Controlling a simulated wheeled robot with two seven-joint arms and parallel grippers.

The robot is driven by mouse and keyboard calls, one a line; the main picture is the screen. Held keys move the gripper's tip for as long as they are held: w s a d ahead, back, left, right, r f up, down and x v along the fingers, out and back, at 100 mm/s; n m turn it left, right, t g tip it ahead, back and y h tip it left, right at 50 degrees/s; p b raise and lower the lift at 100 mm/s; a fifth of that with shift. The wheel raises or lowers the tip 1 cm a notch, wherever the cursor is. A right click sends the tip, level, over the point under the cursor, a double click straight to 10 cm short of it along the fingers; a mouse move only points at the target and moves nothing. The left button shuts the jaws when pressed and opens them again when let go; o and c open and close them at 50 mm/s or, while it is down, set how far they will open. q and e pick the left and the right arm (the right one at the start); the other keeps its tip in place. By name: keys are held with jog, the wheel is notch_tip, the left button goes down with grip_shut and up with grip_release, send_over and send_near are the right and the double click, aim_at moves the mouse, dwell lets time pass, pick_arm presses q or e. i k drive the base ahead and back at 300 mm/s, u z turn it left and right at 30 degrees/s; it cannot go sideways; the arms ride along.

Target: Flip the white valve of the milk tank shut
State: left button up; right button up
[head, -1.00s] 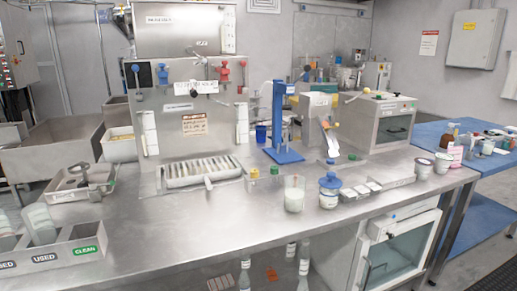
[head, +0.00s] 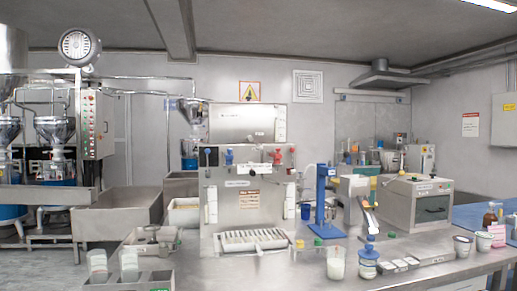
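A steel tank (head: 247,122) sits on top of an upright steel panel (head: 245,190) at the back of the steel bench. Its label is too small to read. Neither gripper is in view.
A slotted drip tray (head: 252,240) is in front of the panel. A blue stand (head: 327,205), a milk beaker (head: 336,263) and a blue-lidded jar (head: 368,263) stand to the right. A bin (head: 130,283) with glasses stands front left. Bare bench lies at the front middle.

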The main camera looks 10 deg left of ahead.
aim_at(257, 144)
jog(key=z, duration=0.75)
jog(key=i, duration=0.75)
jog(key=z, duration=0.75)
jog(key=i, duration=1.05)
jog(key=u, duration=0.35)
